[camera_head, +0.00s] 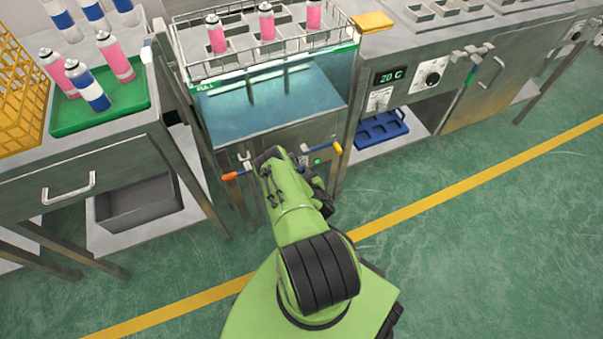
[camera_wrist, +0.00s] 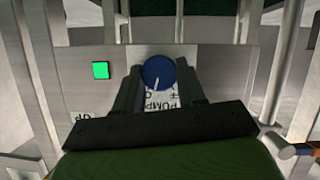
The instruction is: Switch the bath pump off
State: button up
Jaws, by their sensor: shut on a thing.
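The pump knob (camera_wrist: 157,73) is round and blue with a white pointer line, set on the metal panel (camera_wrist: 228,75) under the bath. In the wrist view my gripper (camera_wrist: 160,86) has a finger on each side of the knob and is shut on it. The pointer line runs toward the picture's bottom, leaning slightly left. The PUMP label (camera_wrist: 160,102) is partly hidden by the fingers. A green indicator (camera_wrist: 100,70) glows left of the knob; a green light (camera_head: 317,161) also shows in the head view, where my arm hides the knob.
The water bath (camera_head: 270,100) stands above the panel, with a wire rack (camera_head: 205,69) of pink cans over it. An orange-tipped handle (camera_head: 230,176) and a yellow-tipped handle (camera_head: 337,147) flank the panel. A bench with a green tray (camera_head: 90,119) stands left.

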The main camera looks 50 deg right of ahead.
jog(key=shift+w+a+f+n+g+h+p, duration=0.1)
jog(key=shift+n+g+h+p, duration=0.25)
jog(key=shift+n+h, duration=0.95)
jog(key=shift+w+a+f+n+g+h+p, duration=0.15)
jog(key=shift+n+h+p, duration=0.4)
jog(key=shift+n, duration=1.35)
jog(key=shift+s+r+h, duration=0.1)
jog(key=shift+h, duration=0.15)
jog(key=o, duration=1.1)
jog(key=shift+c, duration=0.2)
